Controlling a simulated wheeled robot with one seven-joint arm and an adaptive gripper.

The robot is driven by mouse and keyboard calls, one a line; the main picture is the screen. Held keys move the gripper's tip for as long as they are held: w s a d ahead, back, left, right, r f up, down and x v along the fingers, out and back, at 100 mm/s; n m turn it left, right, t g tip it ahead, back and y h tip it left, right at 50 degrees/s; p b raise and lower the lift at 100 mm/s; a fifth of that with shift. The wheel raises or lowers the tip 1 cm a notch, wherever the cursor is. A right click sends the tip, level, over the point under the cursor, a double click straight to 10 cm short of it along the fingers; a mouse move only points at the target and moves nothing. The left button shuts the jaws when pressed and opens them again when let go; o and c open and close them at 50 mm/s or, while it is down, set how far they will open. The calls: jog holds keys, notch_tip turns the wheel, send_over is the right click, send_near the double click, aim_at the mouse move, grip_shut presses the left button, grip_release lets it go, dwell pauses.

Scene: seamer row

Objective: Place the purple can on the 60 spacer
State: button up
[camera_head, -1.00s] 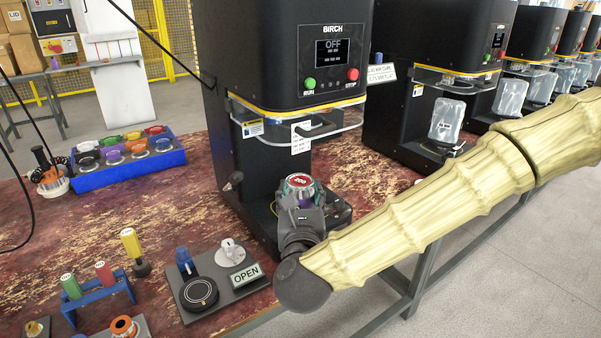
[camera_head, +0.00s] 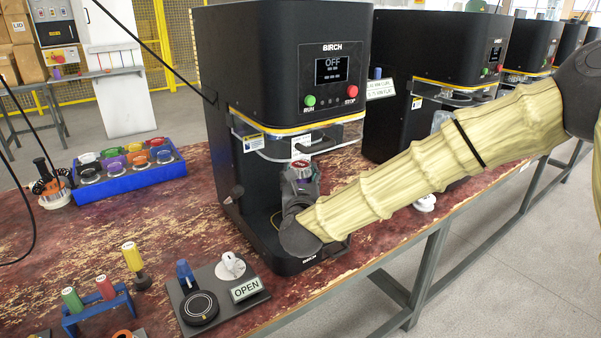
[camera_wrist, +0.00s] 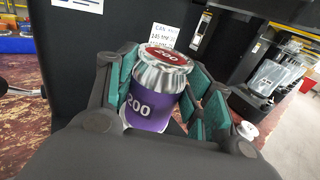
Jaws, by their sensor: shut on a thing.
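The purple can (camera_wrist: 152,108) has a silver neck, a red lid marked 200 and a white 200 on its side. In the wrist view it stands upright, slightly tilted in the picture, between the green pads of my gripper (camera_wrist: 165,100), which is shut on it. In the head view the can's top (camera_head: 300,166) shows inside the opening of the BIRCH seamer (camera_head: 285,130), above its base and below its clear guard. My gripper (camera_head: 303,188) hides the can's lower part. I cannot make out a 60 spacer in either view.
The seamer's display reads OFF. A plate with an OPEN sign (camera_head: 246,289) lies in front left. A blue rack (camera_head: 98,309) holds green and red handled pieces; a yellow one (camera_head: 133,258) stands beside it. A blue tray (camera_head: 130,180) of coloured lidded items is behind. More seamers stand right.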

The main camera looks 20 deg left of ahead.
jog(key=shift+x, duration=1.05)
jog(key=shift+f, duration=0.3)
jog(key=o, duration=0.9)
jog(key=shift+o, duration=0.2)
jog(key=shift+r, duration=0.15)
jog(key=shift+r, duration=0.15)
jog(key=v, duration=1.2)
jog(key=shift+b, duration=0.35)
